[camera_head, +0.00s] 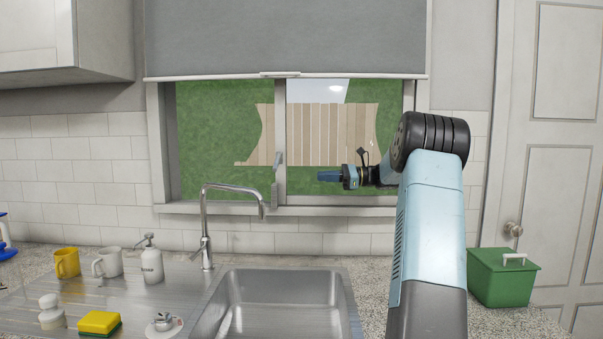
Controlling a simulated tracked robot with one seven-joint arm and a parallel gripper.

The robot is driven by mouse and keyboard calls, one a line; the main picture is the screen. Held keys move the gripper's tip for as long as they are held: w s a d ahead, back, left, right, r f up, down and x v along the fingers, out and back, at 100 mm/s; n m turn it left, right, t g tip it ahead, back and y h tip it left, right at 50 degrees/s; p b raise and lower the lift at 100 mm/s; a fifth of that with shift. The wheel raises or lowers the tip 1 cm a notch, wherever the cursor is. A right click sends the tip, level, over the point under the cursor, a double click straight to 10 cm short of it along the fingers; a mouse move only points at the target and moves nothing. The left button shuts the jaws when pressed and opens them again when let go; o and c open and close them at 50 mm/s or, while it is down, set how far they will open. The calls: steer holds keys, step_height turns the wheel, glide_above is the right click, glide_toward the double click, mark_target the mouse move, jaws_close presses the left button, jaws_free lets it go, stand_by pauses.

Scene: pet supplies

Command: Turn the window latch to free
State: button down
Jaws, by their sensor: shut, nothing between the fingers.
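The window latch (275,180) is a slim grey handle on the upright frame bar in the middle of the window. It stands roughly upright, with its lower end near the sill. My gripper (320,176) is to the right of the latch, in front of the right pane, and points left at about the latch's height. Its blue fingers are shut and empty. A gap in the picture separates the fingertips from the latch; the distance in depth is hard to tell.
A tall faucet (206,220) rises just left of the latch, above the sink (280,275). A grey blind (285,38) covers the window's top. A soap bottle (152,262), mugs and a yellow sponge (98,322) stand at left; a green bin (500,280) stands at right.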

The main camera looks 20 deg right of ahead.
glide_toward(277, 162)
step_height(277, 162, down, 5)
steer(key=w+a, duration=0.2)
steer(key=w, duration=0.1)
steer(key=shift+w+a+r, duration=0.1)
steer(key=shift+a+r, duration=0.6)
steer(key=shift+a, duration=0.15)
steer(key=shift+w+a+r, duration=0.15)
steer(key=shift+a+r, duration=0.6)
steer(key=shift+a, duration=0.1)
steer(key=shift+a+r, duration=0.35)
steer(key=shift+r, duration=0.2)
